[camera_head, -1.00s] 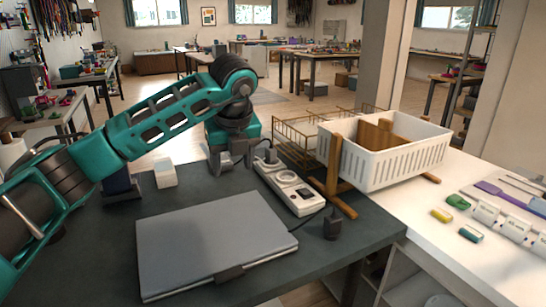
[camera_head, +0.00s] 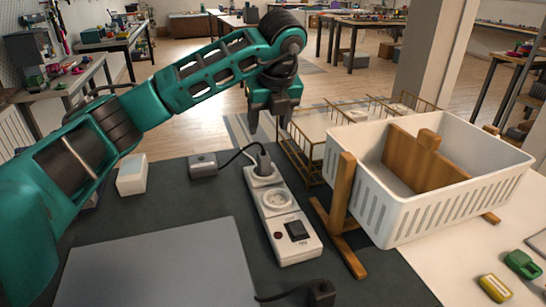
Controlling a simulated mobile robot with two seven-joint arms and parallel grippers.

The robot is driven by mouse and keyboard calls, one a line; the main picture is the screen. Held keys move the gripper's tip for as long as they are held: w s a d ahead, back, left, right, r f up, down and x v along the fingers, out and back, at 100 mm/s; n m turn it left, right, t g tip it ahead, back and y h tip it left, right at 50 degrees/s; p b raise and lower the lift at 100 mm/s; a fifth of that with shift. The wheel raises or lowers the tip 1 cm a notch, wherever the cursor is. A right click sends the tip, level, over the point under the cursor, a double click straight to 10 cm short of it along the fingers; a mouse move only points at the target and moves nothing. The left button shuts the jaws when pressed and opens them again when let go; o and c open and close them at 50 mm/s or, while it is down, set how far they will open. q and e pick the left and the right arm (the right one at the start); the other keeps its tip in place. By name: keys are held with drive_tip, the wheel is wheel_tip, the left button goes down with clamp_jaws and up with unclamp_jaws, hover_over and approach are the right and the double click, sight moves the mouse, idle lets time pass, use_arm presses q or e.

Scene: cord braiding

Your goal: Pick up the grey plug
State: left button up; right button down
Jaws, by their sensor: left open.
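A dark grey plug (camera_head: 263,161) stands upright in the far socket of the white power strip (camera_head: 296,247). Its black cable runs left to a small grey box (camera_head: 203,166) on the dark tabletop. Another dark plug (camera_head: 320,292) with a cable lies at the bottom of the view, right of the laptop. My left gripper (camera_head: 269,123) is open and empty, pointing down just beyond the far end of the strip and apart from the upright plug. My right gripper is out of view.
A white basket (camera_head: 430,205) on a wooden stand (camera_head: 341,205) is close to the strip's right side. A wire rack (camera_head: 305,150) is behind it. A closed grey laptop (camera_head: 160,270) covers the front left. A white block (camera_head: 131,175) stands at left.

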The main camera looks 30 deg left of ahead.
sight(264, 154)
use_arm(q)
drive_tip(key=x, duration=0.6)
drive_tip(key=shift+a+f+b, duration=0.15)
drive_tip(key=shift+f+b, duration=0.25)
drive_tip(key=x, duration=0.5)
drive_tip(key=shift+w+f+b, duration=0.15)
drive_tip(key=shift+f+b, duration=0.15)
drive_tip(key=shift+b, duration=0.1)
drive_tip(key=shift+r, duration=0.1)
clamp_jaws()
